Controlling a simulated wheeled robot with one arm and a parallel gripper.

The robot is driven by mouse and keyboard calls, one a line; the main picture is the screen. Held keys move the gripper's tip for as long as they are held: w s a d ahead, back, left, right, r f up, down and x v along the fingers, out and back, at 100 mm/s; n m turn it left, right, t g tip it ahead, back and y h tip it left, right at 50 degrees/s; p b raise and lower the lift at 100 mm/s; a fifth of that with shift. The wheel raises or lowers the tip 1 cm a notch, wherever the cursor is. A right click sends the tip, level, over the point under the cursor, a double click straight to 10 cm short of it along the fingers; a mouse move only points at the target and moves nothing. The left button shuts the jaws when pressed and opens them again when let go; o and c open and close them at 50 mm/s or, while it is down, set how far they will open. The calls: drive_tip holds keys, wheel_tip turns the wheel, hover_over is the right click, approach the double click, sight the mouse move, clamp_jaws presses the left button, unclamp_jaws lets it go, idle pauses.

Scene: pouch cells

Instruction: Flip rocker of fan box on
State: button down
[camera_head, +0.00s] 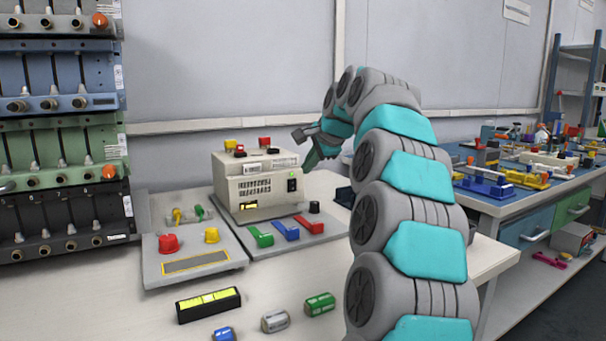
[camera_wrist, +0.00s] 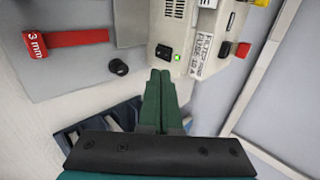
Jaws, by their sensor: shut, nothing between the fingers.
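The beige fan box (camera_head: 256,187) stands on a grey board on the bench, with a vent grille and a yellow display on its front. Its small black rocker (camera_head: 291,185) is at the front right, and it also shows in the wrist view (camera_wrist: 163,52). A small green spot (camera_wrist: 177,57) shows beside the rocker. I cannot tell which way the rocker is tipped. My gripper (camera_head: 307,166) is at the right side of the box. Its green fingers (camera_wrist: 160,74) are shut and empty, with tips just short of the rocker; contact cannot be told.
A black knob (camera_head: 314,207) and green, blue and red levers (camera_head: 308,224) lie in front of the box. Red and yellow terminals (camera_head: 264,142) stand on top. A second board (camera_head: 196,263) is at the left. A dark blue part (camera_wrist: 95,125) lies below my fingers.

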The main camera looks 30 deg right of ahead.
drive_tip(key=w+r+v, duration=0.1)
drive_tip(key=v, duration=0.5)
drive_tip(key=shift+s, duration=0.1)
idle(0.5)
